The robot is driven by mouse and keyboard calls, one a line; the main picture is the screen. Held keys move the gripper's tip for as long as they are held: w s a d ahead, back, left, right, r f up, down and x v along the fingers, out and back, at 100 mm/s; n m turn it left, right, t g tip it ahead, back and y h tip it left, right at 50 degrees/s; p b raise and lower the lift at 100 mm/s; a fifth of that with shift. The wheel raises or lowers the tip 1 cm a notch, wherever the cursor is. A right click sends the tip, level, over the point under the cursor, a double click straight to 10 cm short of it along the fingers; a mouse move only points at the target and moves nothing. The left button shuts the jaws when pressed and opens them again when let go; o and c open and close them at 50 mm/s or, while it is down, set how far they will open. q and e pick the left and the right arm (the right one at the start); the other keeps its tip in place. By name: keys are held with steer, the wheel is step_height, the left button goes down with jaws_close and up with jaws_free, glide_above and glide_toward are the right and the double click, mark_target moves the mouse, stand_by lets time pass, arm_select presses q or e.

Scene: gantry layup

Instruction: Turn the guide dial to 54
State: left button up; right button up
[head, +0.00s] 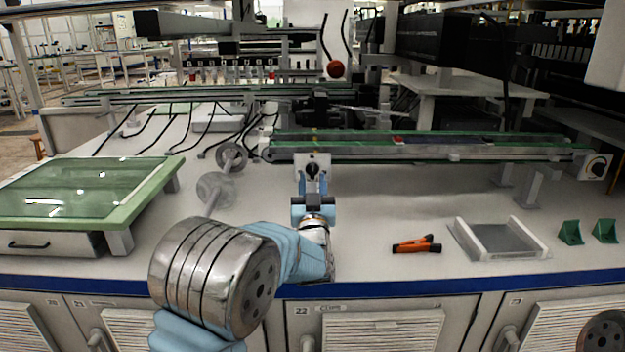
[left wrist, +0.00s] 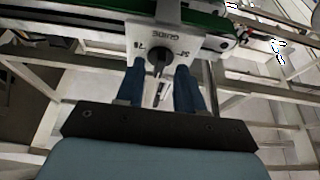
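The guide dial is a black knob on a white plate marked GUIDE (left wrist: 168,40), below the front edge of the green rail. In the left wrist view the plate appears upside down, with small numbers at both sides that I cannot read surely. The knob (left wrist: 158,62) sits between the two blue fingertips of my left gripper (left wrist: 160,75). The fingers are apart, with a gap visible beside the knob. In the head view the plate (head: 305,160) shows just beyond my left gripper (head: 313,172), which partly covers it. My right gripper is not in view.
The green-edged rail (head: 430,146) runs above the bench, with another dark knob (head: 597,166) at its right end. A green glass-topped frame (head: 90,190) stands left.

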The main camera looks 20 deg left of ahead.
arm_select(q)
steer(key=shift+w+a+r, duration=0.15)
steer(key=shift+w+r, duration=0.1)
steer(key=shift+w, duration=0.35)
jaws_close()
